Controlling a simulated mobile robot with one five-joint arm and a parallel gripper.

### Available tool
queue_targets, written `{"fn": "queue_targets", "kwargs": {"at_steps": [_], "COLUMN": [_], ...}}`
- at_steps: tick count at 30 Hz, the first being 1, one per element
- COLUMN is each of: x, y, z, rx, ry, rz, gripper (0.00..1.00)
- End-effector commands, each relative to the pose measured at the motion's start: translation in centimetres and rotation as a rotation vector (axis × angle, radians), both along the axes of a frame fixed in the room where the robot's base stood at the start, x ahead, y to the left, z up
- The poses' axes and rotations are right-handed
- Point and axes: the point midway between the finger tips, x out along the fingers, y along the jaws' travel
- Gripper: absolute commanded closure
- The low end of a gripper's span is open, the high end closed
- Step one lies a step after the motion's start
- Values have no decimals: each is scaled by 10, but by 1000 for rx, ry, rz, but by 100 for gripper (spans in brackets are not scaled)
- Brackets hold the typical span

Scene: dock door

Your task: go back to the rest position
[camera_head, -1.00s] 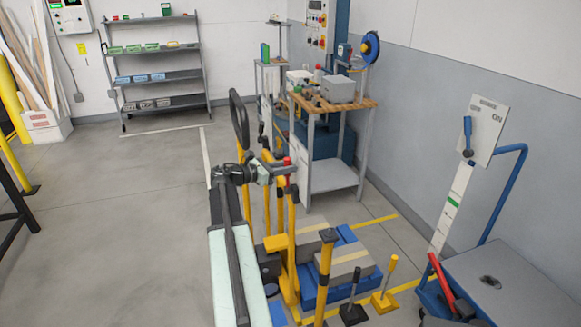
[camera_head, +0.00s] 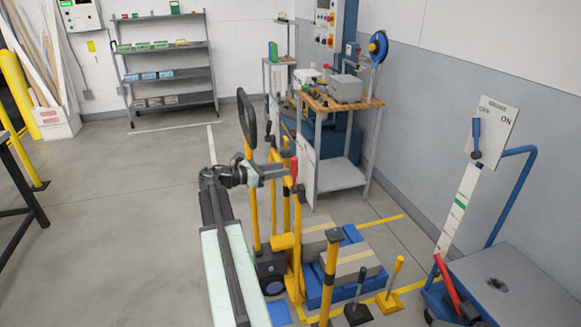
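My gripper (camera_head: 277,173) is at the end of my dark and pale green arm, near the middle of the view. It points right, in front of the yellow posts of a cart. A red handle-like piece (camera_head: 294,174) shows right at the fingertips. I cannot tell whether the fingers touch it or it stands behind them. The fingers are too small to judge their opening.
A wooden-topped workbench (camera_head: 318,103) stands beyond the gripper. Blue and grey blocks (camera_head: 350,262) and yellow posts (camera_head: 328,280) stand close on the right. A panel with a blue lever (camera_head: 476,138) is at far right. Floor at left (camera_head: 110,200) is clear.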

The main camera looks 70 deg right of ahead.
Motion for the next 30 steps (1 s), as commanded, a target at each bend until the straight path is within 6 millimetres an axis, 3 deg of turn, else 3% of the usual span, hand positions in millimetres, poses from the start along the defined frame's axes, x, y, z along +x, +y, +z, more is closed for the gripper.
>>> {"fn": "queue_targets", "kwargs": {"at_steps": [5,19,21,23,26,28,30], "x": [12,12,19,38,95,142,185], "y": [14,14,17,26,57,96,142], "z": [3,2,5,10,26,36,35], "rx": [0,0,0,0,0,7,53], "ry": [0,0,0,0,0,-7,-41], "rz": [0,-1,10,39,130,218,305], "gripper": [68,68,68,68,68,68,68]}}
